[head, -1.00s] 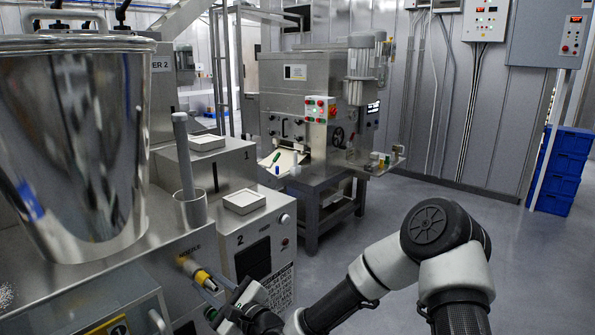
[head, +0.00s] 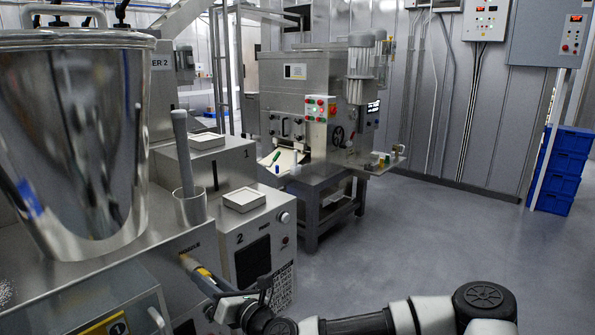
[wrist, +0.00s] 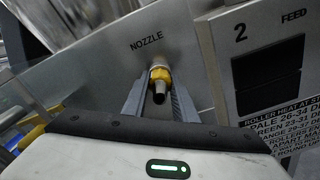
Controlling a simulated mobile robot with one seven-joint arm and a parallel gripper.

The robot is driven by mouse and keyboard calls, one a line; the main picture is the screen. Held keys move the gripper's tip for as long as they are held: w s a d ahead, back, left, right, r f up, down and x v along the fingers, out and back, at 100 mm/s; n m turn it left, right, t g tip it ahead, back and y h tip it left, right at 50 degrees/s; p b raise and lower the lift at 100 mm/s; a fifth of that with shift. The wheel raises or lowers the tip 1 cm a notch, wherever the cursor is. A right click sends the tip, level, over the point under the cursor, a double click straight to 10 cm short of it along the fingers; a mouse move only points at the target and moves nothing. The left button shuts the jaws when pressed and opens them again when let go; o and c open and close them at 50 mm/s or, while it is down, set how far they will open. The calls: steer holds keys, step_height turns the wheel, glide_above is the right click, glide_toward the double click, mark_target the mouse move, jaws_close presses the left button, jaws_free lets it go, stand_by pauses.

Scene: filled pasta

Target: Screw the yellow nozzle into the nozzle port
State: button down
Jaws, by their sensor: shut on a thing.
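The yellow nozzle (wrist: 159,76) sits at the nozzle port on the machine's front panel, below the printed word NOZZLE, with its dark tip pointing outward. It also shows in the head view (head: 204,273), partly covered by my gripper. The port itself (wrist: 157,62) is mostly hidden behind the nozzle. My gripper (wrist: 159,88) is shut on the nozzle, one finger on each side of it. How deep the nozzle sits in the port cannot be told.
A large steel hopper (head: 75,140) stands above the port at left. The machine labelled 2 (head: 262,250) is close on the right of my gripper. A steel cup with a grey rod (head: 189,208) stands on the ledge above. The floor (head: 400,240) at right is clear.

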steer(key=m, duration=0.5)
steer(key=shift+m, duration=0.3)
steer(key=m, duration=0.4)
steer(key=shift+m+p, duration=0.3)
steer(key=shift+p, duration=0.05)
